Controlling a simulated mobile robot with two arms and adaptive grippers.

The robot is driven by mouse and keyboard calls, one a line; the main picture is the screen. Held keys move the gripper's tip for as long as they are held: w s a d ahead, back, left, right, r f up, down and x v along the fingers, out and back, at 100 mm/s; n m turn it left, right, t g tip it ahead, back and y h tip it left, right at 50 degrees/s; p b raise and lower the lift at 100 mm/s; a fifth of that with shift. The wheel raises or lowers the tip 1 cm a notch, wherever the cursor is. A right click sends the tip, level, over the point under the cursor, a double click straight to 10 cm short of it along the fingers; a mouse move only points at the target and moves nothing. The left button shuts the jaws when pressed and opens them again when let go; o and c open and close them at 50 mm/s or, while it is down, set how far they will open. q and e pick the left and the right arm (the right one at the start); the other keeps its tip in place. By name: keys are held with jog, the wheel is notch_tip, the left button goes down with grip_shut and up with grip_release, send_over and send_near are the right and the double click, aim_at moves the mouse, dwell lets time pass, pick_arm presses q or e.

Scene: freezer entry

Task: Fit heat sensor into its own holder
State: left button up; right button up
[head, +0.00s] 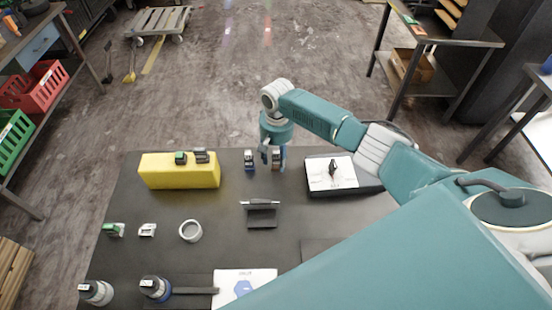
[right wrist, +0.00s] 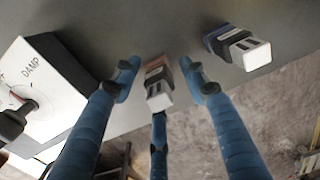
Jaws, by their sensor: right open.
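My right gripper (head: 271,157) points down at the far side of the black table. In the right wrist view its open fingers (right wrist: 160,78) stand on either side of a small device with an orange-brown base and a pale top (right wrist: 157,90); contact cannot be told. A similar device with a blue base (head: 249,160) stands just to its left in the head view and at upper right in the right wrist view (right wrist: 238,46). No readable label shows which thing is the heat sensor or its holder. My left gripper is not in view.
A white panel with a black knob (head: 345,180) lies to the right; "DAMP" shows on it. A yellow block (head: 180,175) bears two small devices. A black stand (head: 262,218), a grey ring (head: 190,231) and several small parts occupy the nearer table. My right arm hides the near right.

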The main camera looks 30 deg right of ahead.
notch_tip(320, 180, up, 12)
jog(key=shift+f, duration=0.25)
jog(key=shift+d, duration=0.1)
jog(key=shift+s+f, duration=0.1)
